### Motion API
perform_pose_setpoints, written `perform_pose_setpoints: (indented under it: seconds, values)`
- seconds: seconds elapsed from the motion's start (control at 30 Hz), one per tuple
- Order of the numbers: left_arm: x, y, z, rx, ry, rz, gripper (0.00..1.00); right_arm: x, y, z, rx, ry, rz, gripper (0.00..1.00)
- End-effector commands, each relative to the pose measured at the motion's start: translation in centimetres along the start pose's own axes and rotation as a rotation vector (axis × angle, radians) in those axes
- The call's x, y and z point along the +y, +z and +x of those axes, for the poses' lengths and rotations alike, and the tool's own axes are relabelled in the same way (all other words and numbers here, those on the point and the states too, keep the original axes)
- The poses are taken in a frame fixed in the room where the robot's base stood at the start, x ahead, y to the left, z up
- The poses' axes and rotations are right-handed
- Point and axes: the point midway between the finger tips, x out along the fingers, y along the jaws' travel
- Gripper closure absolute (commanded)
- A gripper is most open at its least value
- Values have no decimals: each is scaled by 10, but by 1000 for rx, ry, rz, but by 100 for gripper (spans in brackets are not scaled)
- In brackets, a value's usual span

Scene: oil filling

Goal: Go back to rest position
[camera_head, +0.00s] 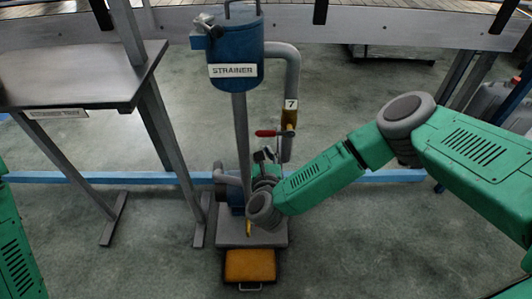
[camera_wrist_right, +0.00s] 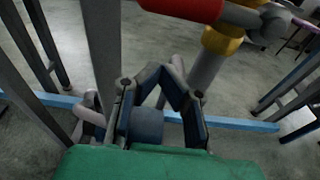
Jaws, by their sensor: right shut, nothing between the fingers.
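My right arm comes in from the right, and its gripper (camera_head: 264,162) is beside the strainer's pipes, below the red valve handle (camera_head: 268,133). The wrist link partly hides the gripper in the head view. In the right wrist view the right gripper (camera_wrist_right: 166,72) is shut and empty. The red handle (camera_wrist_right: 250,15) and brass valve fitting (camera_wrist_right: 221,41) are in front of it, apart from the fingers. Only a green part of my left arm shows at the left edge of the head view; its gripper is out of view.
The blue strainer (camera_head: 238,50) stands on grey pipes (camera_head: 241,130) over a grey base. A yellow-topped tray (camera_head: 250,266) lies in front. A grey table (camera_head: 75,76) stands at left. A blue floor rail (camera_head: 345,177) runs behind. The floor at lower right is clear.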

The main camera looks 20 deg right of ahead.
Motion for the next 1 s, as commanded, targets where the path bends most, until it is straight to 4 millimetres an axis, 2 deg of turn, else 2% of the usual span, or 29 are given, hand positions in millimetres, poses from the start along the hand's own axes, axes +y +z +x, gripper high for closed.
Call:
perform_pose_setpoints:
  seconds: [0.03, 0.1, 0.3, 0.5, 0.77, 0.87, 0.97, 1.0]
  values:
    - [0, -1, -10, 2, 0, 0, 100, 3, 4, -19, 10, 9, 2, 100]
    - [0, -3, -14, 5, 0, 0, 100, 4, 5, -36, 9, 10, 2, 100]
    - [0, -2, -21, 3, 0, 0, 100, 3, 4, -74, 9, 8, 1, 100]
    - [0, -2, -22, 3, 0, 0, 100, 3, 3, -91, 7, 8, 0, 100]
    - [0, -2, -22, 3, 0, 0, 100, 4, 2, -94, 9, 13, -8, 100]
    - [0, -2, -22, 3, 0, 0, 100, 13, -2, -100, 31, 73, -91, 100]
    - [0, -2, -23, 3, 0, 0, 100, 32, -11, -118, 71, 223, -318, 100]
    - [0, -2, -23, 3, 0, 0, 100, 40, -18, -129, 85, 307, -449, 100]
